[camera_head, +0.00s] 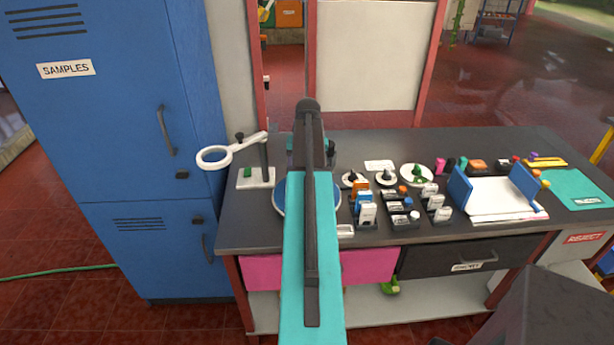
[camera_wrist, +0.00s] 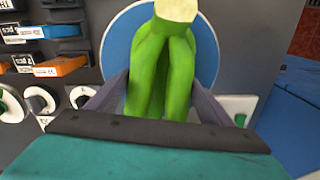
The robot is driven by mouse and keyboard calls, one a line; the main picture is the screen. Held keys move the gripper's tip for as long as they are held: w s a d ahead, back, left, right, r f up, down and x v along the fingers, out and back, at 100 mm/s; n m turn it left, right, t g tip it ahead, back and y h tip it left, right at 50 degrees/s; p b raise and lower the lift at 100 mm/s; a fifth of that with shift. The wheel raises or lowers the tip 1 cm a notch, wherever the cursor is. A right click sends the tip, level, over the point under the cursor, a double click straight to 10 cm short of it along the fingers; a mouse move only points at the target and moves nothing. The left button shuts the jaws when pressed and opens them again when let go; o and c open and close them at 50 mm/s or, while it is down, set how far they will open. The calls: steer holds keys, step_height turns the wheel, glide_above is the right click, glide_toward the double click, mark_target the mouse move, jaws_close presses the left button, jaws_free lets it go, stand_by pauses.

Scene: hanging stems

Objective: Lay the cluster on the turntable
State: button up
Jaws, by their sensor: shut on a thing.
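The green cluster (camera_wrist: 160,65), with a pale cream cut end at its top, is between the two grey fingers of my gripper (camera_wrist: 158,100) in the wrist view. My gripper is shut on it. The blue round turntable (camera_wrist: 118,45) with a pale rim shows behind the cluster. I cannot tell whether the cluster touches it. In the head view the turntable (camera_head: 280,196) shows at the left of the bench beside my teal arm, which covers most of it. The cluster and gripper are hidden there behind my arm.
A white ring on a stand (camera_head: 214,156) is left of the turntable, near the blue locker (camera_head: 135,130). Several small blocks and dials (camera_head: 400,200) crowd the bench to the right. A holder with blue ends (camera_head: 495,195) and a teal mat (camera_head: 575,190) lie farther right.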

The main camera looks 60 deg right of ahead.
steer(key=o, duration=2.1)
steer(key=shift+f, duration=0.1)
step_height(320, 180, up, 14)
steer(key=p, duration=0.6)
steer(key=shift+s, duration=0.15)
